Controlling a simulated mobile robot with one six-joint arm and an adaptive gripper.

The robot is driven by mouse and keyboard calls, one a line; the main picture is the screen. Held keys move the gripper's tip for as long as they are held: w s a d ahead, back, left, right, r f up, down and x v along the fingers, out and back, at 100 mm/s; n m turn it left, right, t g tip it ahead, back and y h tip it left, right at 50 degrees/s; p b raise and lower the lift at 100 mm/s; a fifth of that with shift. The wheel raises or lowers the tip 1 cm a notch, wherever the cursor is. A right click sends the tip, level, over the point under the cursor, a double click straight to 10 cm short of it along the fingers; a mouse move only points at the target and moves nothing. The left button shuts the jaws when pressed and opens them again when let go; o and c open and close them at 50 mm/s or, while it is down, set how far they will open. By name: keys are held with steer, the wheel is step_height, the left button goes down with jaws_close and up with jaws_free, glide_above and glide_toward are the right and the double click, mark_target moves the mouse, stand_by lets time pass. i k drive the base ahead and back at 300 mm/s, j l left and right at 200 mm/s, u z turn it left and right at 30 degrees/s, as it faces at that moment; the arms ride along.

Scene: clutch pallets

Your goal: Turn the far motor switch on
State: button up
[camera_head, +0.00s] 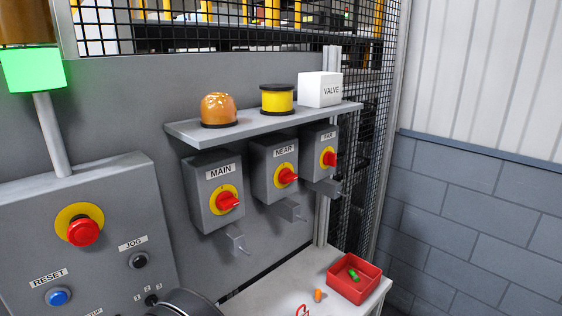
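The far motor switch (318,141) is a grey box labelled FAR, the rightmost of three on the grey panel. Its red rotary knob (330,159) sits on a yellow disc. The knob looks more upright than the other two, but it is too small to tell its exact position. Nothing touches it. The NEAR switch (263,176) and the MAIN switch (201,202) are to its left, with red knobs (287,175) slanting to the right. My gripper is not in view.
A shelf (190,130) juts out above the switches, holding an amber dome (218,108), a yellow cylinder (277,98) and a white VALVE box (320,89). Below, a table (277,284) bears a red bin (357,292). A control console (100,235) stands left.

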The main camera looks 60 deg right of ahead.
mark_target(329, 158)
steer(key=z, duration=2.25)
